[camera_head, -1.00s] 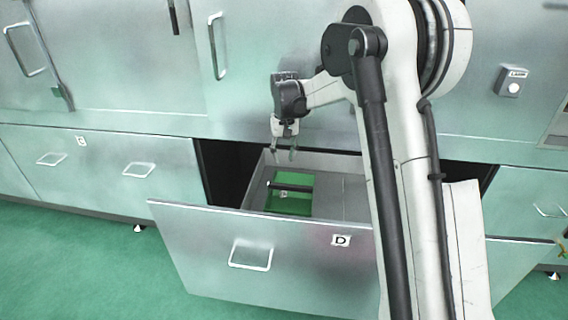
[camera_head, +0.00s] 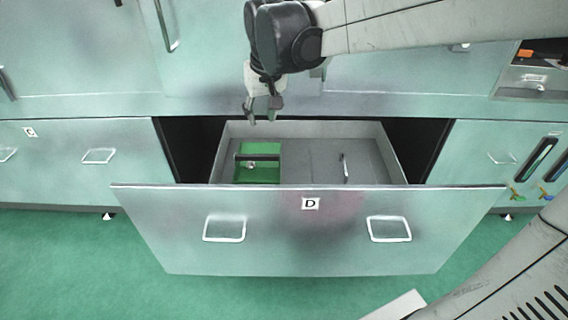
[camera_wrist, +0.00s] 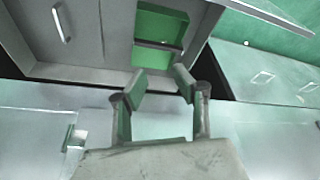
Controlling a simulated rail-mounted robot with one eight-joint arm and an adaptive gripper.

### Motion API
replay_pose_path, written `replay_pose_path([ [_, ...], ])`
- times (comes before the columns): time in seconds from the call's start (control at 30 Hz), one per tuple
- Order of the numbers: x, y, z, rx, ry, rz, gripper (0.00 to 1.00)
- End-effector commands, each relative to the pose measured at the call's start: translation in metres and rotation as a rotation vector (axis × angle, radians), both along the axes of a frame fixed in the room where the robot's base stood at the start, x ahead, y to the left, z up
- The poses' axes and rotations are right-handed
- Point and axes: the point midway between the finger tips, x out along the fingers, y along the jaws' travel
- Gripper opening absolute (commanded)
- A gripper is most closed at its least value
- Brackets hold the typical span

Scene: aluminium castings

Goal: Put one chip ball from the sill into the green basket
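The green basket (camera_head: 258,175) sits at the left inside the open drawer D, with a dark bar across it. It also shows in the wrist view (camera_wrist: 160,24). A small pale spot (camera_head: 251,164) shows in it by the bar; I cannot tell if it is a chip ball or a label. My gripper (camera_head: 262,116) hangs above the drawer's back edge, just behind the basket and apart from it. In the wrist view its two fingers (camera_wrist: 158,86) stand apart with nothing between them. I cannot make out a sill with chip balls.
The drawer D front (camera_head: 310,240) is pulled out, with two handles. A small handle-like piece (camera_head: 345,168) stands in the drawer's right part. Cabinet doors rise behind. An orange item (camera_head: 525,53) lies in a dark recess at upper right.

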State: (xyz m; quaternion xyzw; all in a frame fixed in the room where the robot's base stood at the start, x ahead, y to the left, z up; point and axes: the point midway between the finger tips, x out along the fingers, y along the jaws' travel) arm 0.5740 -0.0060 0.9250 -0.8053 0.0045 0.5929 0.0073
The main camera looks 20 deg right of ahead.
Motion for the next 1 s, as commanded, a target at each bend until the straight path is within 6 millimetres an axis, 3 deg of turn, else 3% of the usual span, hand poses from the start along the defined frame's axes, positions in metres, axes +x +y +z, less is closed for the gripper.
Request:
replay_pose_path([
  [0.03,-0.017,0.001,0.003,-0.001,-0.019,0.001,0.28],
  [0.3,-0.091,0.003,0.01,-0.004,-0.125,0.006,0.28],
  [0.6,-0.165,0.005,-0.008,-0.007,-0.241,0.011,0.28],
  [0.8,-0.195,0.006,-0.023,-0.009,-0.298,0.014,0.28],
  [1.0,-0.205,0.006,-0.03,-0.009,-0.319,0.014,0.28],
])
